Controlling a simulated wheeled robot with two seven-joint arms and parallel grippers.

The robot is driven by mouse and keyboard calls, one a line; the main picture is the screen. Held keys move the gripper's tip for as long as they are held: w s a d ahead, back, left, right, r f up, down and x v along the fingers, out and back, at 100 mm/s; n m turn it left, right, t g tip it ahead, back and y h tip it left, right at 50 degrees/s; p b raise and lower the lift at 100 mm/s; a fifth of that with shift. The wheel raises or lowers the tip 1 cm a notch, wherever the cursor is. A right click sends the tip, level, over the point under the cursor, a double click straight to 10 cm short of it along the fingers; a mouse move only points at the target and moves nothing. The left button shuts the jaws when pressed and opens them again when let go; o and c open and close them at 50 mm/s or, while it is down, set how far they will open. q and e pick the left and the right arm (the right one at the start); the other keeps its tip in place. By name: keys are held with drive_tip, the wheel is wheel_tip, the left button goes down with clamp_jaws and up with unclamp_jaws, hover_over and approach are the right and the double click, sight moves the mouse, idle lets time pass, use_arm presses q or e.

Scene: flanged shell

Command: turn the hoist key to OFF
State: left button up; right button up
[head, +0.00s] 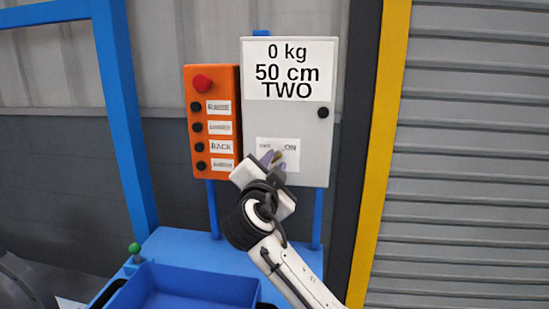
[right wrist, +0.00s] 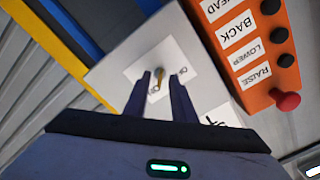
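The hoist key (right wrist: 159,79) is a small brass key in a white label on the grey control box (head: 285,120). In the head view the key (head: 277,157) is partly covered by my right gripper (head: 272,158). The label reads ON on its right side; the word on its left is too blurred to read. In the right wrist view my right gripper (right wrist: 161,78) is open, with one finger on each side of the key and gaps to it. I cannot tell exactly which mark the key points to. My left gripper is not in view.
An orange button box (head: 213,120) with a red knob stands left of the grey box. The grey box's panel reads 0 kg, 50 cm, TWO. A blue tray (head: 185,285) lies below. A yellow post (head: 380,150) and a grey shutter (head: 470,160) are at right.

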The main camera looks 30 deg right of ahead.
drive_tip(key=shift+w+d, duration=0.4)
drive_tip(key=shift+w, duration=0.15)
clamp_jaws()
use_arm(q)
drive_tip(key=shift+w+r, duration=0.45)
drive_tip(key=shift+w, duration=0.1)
